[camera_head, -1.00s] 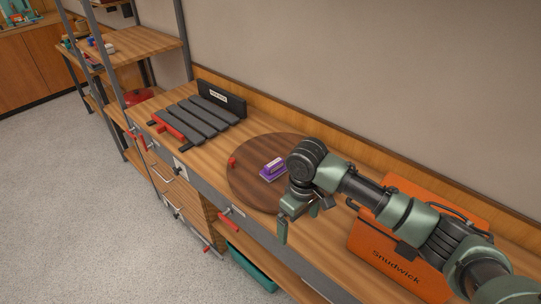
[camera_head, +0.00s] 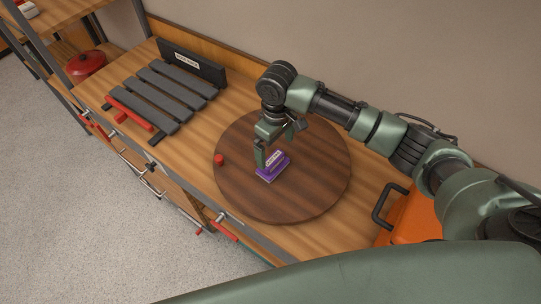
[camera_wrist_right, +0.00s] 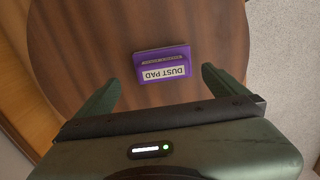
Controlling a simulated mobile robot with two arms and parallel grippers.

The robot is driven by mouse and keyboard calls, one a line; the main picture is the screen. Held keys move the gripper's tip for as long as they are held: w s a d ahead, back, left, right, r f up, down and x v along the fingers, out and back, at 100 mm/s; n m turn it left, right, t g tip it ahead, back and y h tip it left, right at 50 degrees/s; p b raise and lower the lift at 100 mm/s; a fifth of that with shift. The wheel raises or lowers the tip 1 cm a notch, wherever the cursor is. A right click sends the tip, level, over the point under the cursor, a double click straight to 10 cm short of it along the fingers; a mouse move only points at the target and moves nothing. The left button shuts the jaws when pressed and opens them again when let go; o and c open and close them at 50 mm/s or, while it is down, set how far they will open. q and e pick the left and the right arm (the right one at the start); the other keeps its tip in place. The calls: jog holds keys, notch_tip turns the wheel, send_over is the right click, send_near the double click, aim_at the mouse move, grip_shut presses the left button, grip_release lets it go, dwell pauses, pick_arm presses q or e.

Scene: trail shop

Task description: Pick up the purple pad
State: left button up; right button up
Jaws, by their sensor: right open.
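The purple pad (camera_head: 272,168) lies on the round dark wooden board (camera_head: 310,205) on the workbench. In the right wrist view the pad (camera_wrist_right: 162,64) shows a white label reading "DUST PAD". My right gripper (camera_head: 274,155) is over the board, close to the pad, and partly covers it in the head view. In the wrist view its two fingers (camera_wrist_right: 158,88) are spread wide and empty, with the pad just beyond and between them. My left gripper is not in view.
A small red knob (camera_head: 219,159) sits at the board's left edge. A dark slatted rack (camera_head: 165,95) with a red bar stands to the left. An orange case (camera_head: 412,222) is to the right. The wall runs behind the bench.

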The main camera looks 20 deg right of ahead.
aim_at(273, 158)
jog(key=shift+s+a+f+p, duration=0.15)
jog(key=shift+f+p, duration=0.1)
jog(key=shift+f, duration=0.2)
jog(key=shift+s+f+p, duration=0.1)
jog(key=shift+f+p, duration=0.1)
jog(key=shift+f, duration=0.2)
jog(key=shift+w+a+f+p, duration=0.15)
jog(key=shift+f+p, duration=0.2)
jog(key=shift+f, duration=0.4)
jog(key=f, duration=0.3)
jog(key=shift+w, duration=0.2)
jog(key=shift+c, duration=1.2)
jog(key=c, duration=0.9)
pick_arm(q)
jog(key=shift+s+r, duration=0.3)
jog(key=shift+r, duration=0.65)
pick_arm(e)
jog(key=shift+r, duration=0.1)
